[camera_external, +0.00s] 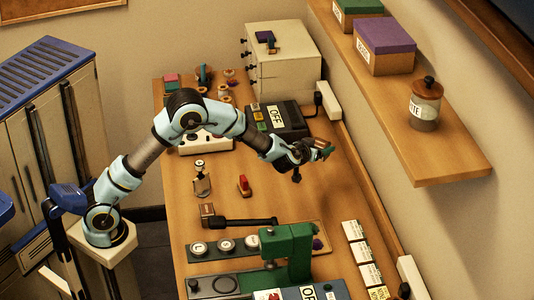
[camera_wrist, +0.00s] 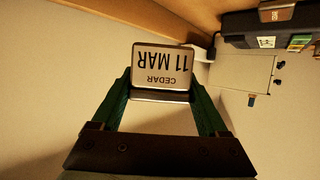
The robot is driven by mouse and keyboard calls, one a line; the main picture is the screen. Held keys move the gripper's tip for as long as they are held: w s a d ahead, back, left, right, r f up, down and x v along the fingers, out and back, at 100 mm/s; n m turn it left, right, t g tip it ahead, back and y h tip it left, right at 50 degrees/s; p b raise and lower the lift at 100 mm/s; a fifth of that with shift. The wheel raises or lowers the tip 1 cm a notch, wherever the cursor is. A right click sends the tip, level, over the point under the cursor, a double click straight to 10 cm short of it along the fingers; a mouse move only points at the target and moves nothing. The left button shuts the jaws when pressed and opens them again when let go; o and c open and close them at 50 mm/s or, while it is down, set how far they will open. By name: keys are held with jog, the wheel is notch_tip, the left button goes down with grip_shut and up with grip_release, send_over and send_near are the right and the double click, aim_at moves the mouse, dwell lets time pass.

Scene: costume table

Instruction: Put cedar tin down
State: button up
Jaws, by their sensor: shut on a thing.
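The cedar tin (camera_wrist: 161,70) is a small tin with a pale label reading "CEDAR 11 MAR", upside down in the wrist view. My gripper (camera_wrist: 160,92) has its two green fingers shut on the tin's sides. In the external view my gripper (camera_external: 322,150) is raised above the right side of the wooden table (camera_external: 325,200), and the tin there is too small and covered to make out well. The tin appears clear of the tabletop.
A wall shelf (camera_external: 440,165) with boxes and a jar (camera_external: 425,103) is to the right. A green press (camera_external: 288,250) stands in front. Bare tabletop lies below my gripper.

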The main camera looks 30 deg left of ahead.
jog(key=s+a+f+n+y+p, duration=0.1)
jog(key=a+f, duration=0.1)
jog(key=f, duration=0.1)
jog(key=s+a+f+n+y, duration=0.2)
jog(key=a, duration=0.1)
jog(key=s+a+f+n+y+p, duration=0.1)
jog(key=a+f+y, duration=0.1)
jog(key=f, duration=0.1)
jog(key=shift+s+a+f+g+p, duration=0.15)
jog(key=shift+a+f+g+p, duration=0.2)
jog(key=shift+a+g, duration=0.05)
jog(key=shift+n, duration=0.3)
jog(key=shift+f+p, duration=0.55)
jog(key=shift+f, duration=1.65)
jog(key=shift+f, duration=0.15)
jog(key=o, duration=1.3)
jog(key=shift+s+d+r, duration=0.1)
jog(key=shift+s+r, duration=0.05)
jog(key=shift+r, duration=0.05)
jog(key=shift+b+v, duration=1.2)
jog(key=shift+v, duration=2.35)
